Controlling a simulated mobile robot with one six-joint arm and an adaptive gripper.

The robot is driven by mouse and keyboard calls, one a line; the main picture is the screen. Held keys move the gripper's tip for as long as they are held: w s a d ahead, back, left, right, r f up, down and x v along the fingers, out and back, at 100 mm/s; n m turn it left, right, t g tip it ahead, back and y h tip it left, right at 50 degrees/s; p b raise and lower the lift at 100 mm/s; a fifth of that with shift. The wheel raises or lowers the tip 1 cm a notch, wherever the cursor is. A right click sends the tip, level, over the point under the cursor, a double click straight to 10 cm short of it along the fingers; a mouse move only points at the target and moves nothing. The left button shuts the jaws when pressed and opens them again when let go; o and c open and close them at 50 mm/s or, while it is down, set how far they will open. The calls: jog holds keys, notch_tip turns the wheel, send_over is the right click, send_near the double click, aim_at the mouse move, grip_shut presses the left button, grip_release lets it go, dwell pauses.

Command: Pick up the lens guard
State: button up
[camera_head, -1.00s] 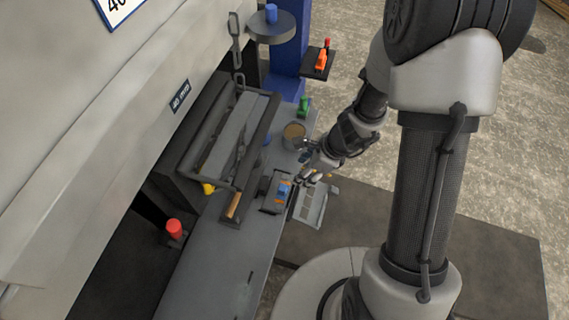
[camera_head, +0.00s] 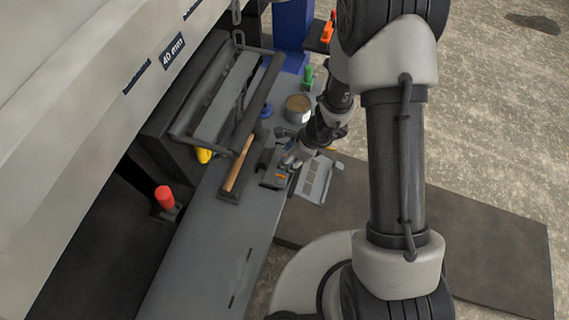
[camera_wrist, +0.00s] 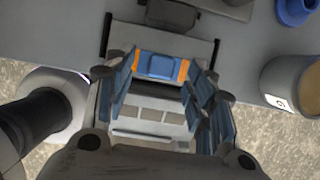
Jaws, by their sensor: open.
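A blue piece with orange ends (camera_wrist: 160,67), which looks like the lens guard, sits on a dark holder at the bench edge. In the head view only a small orange part of it (camera_head: 280,175) shows; my gripper hides the rest. My gripper (camera_wrist: 163,80) is open, with one finger on each side of the blue piece in the wrist view. It is empty, and I cannot tell whether the fingers touch the piece. In the head view my gripper (camera_head: 290,160) is low over the holder.
A grey slotted panel (camera_head: 314,181) lies beside the holder. A tan-topped can (camera_head: 298,108), a blue knob (camera_head: 266,110) and a green piece (camera_head: 307,77) stand further back. A wooden-handled tool (camera_head: 238,163) lies left. The front bench top (camera_head: 200,245) is mostly clear.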

jog(key=b+x, duration=0.1)
jog(key=x, duration=0.2)
jog(key=shift+w+a+f, duration=0.15)
jog(key=shift+f, duration=0.2)
jog(key=shift+r, duration=0.1)
jog(key=shift+c, duration=0.4)
jog(key=c, duration=0.8)
